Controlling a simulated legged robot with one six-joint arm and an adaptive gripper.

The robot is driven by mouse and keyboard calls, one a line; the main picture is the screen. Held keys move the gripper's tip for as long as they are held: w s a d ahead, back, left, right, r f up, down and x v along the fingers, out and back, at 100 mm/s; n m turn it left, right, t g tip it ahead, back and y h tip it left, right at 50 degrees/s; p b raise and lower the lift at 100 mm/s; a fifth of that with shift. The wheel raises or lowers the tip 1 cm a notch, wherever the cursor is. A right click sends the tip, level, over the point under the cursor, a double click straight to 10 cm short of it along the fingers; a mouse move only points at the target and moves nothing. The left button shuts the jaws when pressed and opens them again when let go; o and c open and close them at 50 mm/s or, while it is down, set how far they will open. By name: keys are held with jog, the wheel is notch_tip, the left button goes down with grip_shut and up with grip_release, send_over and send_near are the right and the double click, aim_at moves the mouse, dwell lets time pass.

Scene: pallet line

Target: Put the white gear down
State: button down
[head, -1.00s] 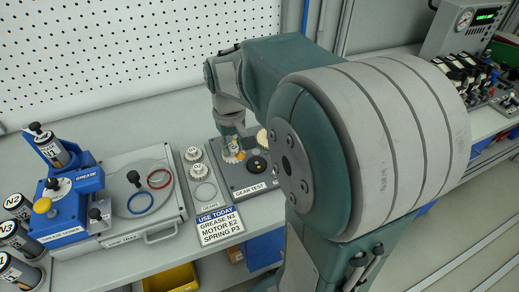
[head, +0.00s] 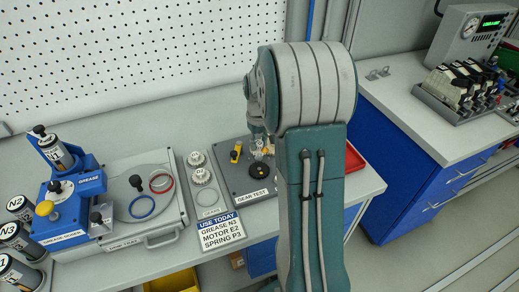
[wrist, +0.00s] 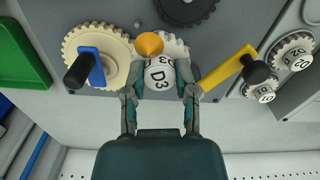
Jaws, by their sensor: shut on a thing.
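The white gear (wrist: 175,48) is under a round white hub labelled D3 (wrist: 160,78) in the wrist view. My gripper (wrist: 160,92) is shut on this hub, one finger on each side. The gear is over the grey gear test plate (wrist: 125,15), beside a cream gear (wrist: 112,72) with a blue crank, and its edge is close to or against that gear. I cannot tell whether it rests on the plate. In the head view my gripper (head: 258,140) is small above the plate (head: 232,180), and the held gear is hard to make out.
A yellow lever (wrist: 225,72) is close on the right; a dark gear (wrist: 187,8) lies beyond. The gear rack (head: 217,208) holds two white gears (head: 201,175). A green tray (wrist: 15,65) is at the wrist view's left.

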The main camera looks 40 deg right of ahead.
aim_at(258, 150)
notch_tip(258, 150, down, 4)
jog(key=shift+w+a+r, duration=0.1)
jog(key=shift+r, duration=0.15)
jog(key=shift+c, duration=2)
grip_release()
jog(key=shift+d+f, duration=0.15)
jog(key=shift+d, duration=0.05)
jog(key=shift+a, duration=0.1)
